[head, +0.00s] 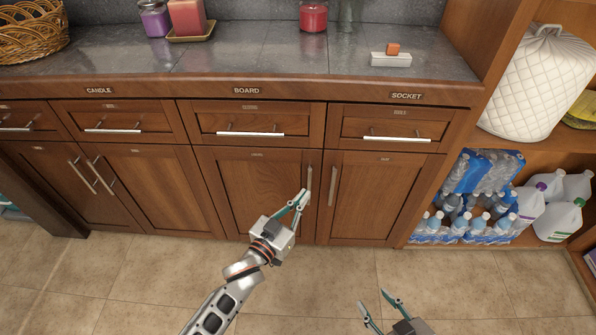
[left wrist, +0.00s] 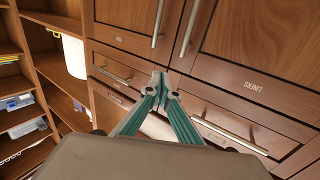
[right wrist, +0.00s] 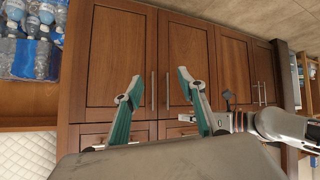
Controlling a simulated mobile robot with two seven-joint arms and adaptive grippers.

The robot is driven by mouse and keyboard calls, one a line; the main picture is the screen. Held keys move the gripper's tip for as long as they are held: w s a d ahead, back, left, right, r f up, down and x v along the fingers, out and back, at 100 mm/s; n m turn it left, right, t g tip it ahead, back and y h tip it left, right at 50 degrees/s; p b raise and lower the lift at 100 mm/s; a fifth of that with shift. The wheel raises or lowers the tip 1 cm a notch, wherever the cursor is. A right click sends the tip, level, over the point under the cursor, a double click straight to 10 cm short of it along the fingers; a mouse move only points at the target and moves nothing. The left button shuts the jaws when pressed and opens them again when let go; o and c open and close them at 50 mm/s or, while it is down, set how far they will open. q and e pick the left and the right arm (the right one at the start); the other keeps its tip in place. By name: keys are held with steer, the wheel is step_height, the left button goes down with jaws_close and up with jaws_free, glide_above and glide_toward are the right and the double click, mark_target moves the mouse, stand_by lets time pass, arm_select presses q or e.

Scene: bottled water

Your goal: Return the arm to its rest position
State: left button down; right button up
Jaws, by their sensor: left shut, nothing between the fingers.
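My left gripper (head: 298,203) is in front of the lower cabinet doors in the head view, with its tips close to a vertical door handle (head: 309,184). I cannot tell whether they touch it. In the left wrist view its fingers (left wrist: 160,82) come together at the tips with nothing between them. My right gripper (head: 377,307) is low in the head view, above the floor. In the right wrist view its two fingers (right wrist: 160,88) stand wide apart and empty. My left arm also shows at the right of that view.
Bottled water packs (head: 465,215) and white jugs (head: 560,205) stand on the right shelf. A grey countertop (head: 240,50) runs above the closed drawers, with candles (head: 187,15), a basket (head: 30,30) and a small white block (head: 391,59). The tiled floor (head: 130,280) in front is clear.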

arm_select(q)
steer(key=s+a+f+n+g+y+p, duration=0.1)
steer(key=s+a+y+p, duration=0.3)
steer(key=s+a, duration=0.9)
steer(key=s+a+f+n+g+y+p, duration=0.2)
steer(key=s+a+y+p, duration=0.2)
steer(key=s+a, duration=0.8)
steer(key=s, duration=0.2)
steer(key=shift+s+a+g, duration=0.35)
steer(key=shift+s+g, duration=0.05)
arm_select(e)
steer(key=shift+m, duration=0.3)
steer(key=r, duration=0.1)
steer(key=a+r, duration=0.1)
steer(key=r, duration=0.1)
steer(key=s+r, duration=0.1)
steer(key=r, duration=0.1)
steer(key=shift+s+a, duration=0.1)
steer(key=shift+a, duration=0.05)
steer(key=shift+w+r, duration=0.25)
steer(key=shift+r, duration=0.1)
